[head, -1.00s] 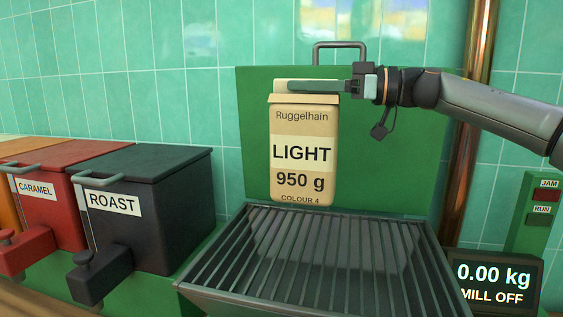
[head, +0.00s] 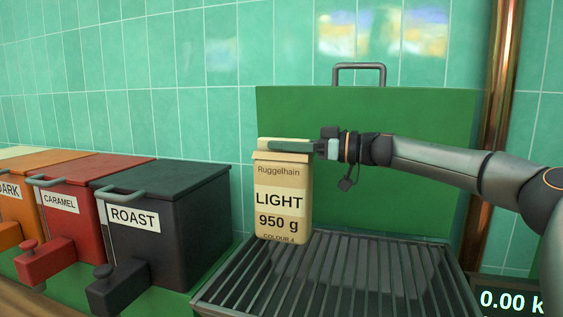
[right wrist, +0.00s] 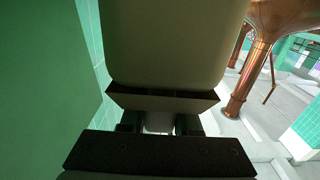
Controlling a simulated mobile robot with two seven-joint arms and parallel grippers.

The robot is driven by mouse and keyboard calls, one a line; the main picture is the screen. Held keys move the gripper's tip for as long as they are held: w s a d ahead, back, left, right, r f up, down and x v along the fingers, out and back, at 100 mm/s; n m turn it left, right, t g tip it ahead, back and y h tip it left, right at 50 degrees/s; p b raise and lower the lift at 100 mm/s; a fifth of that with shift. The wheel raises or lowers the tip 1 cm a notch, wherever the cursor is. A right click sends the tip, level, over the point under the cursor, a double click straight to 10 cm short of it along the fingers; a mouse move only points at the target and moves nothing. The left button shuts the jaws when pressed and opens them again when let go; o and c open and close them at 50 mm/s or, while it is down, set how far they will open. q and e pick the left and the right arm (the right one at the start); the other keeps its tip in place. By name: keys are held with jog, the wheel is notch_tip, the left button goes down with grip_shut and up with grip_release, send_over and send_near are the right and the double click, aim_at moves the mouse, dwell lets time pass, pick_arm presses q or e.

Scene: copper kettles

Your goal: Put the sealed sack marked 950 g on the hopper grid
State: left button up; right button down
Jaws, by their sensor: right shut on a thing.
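The tan paper sack (head: 282,190), marked LIGHT and 950 g, hangs upright with its folded top closed. My right gripper (head: 290,146) is shut on that top from the right. In the head view the sack's bottom overlaps the back left corner of the dark slatted hopper grid (head: 345,285); I cannot tell whether it touches. In the right wrist view the sack (right wrist: 180,40) fills the upper middle, shaded, and hides what is beyond it. My left gripper is not in view.
A green upright panel (head: 400,160) with a grey handle stands behind the grid. The black ROAST bin (head: 185,225) is close on the left, beside the red CARAMEL bin (head: 75,205). A copper pipe (head: 495,130) rises at right. The grid's middle and right are bare.

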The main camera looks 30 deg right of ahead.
aim_at(312, 162)
jog(key=shift+w+a+f, duration=0.1)
jog(key=shift+w+f, duration=0.1)
jog(key=shift+w, duration=0.1)
jog(key=shift+f, duration=1.6)
jog(key=c, duration=0.6)
grip_release()
jog(key=shift+f, duration=0.2)
jog(key=shift+c, duration=0.2)
jog(key=shift+r, duration=0.1)
jog(key=v, duration=1)
jog(key=shift+v, duration=1.05)
jog(key=shift+w, duration=0.1)
